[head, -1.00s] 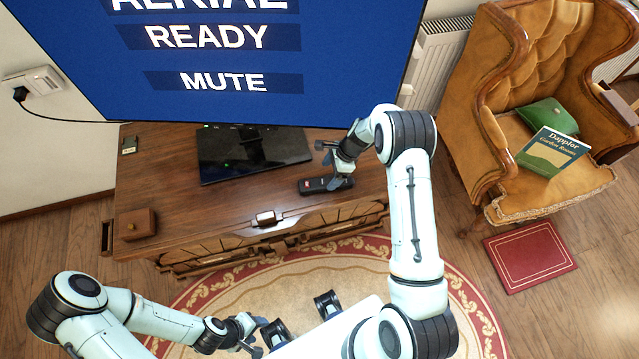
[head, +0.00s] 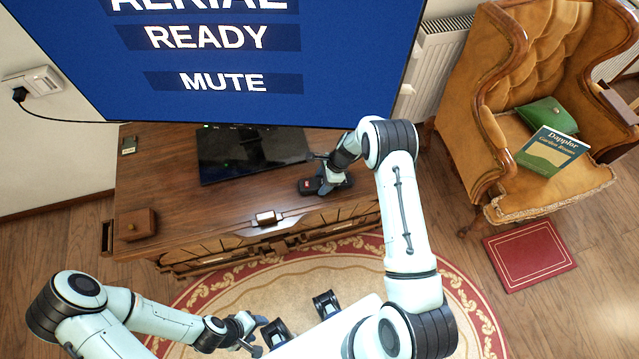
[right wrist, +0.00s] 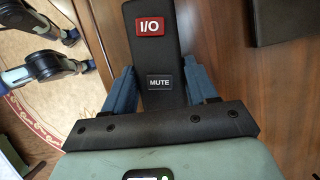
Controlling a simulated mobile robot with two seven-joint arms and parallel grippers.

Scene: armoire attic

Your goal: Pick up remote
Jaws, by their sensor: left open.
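The black remote (head: 309,187), with a red I/O button, lies on the wooden TV cabinet near its right front part. In the right wrist view the remote (right wrist: 155,55) runs between the two blue fingers of my right gripper (right wrist: 160,85), with its MUTE button between them. My right gripper (head: 330,183) is down at the remote in the head view; whether the fingers press on its sides cannot be told. My left gripper (head: 256,336) is open and empty, low above the rug and away from the cabinet.
The large TV screen (head: 250,75) stands above the cabinet top (head: 160,185), on its black base (head: 250,155). A small wooden box (head: 137,224) sits at the cabinet's left front. An armchair (head: 480,150) with a book (head: 552,152) is at right.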

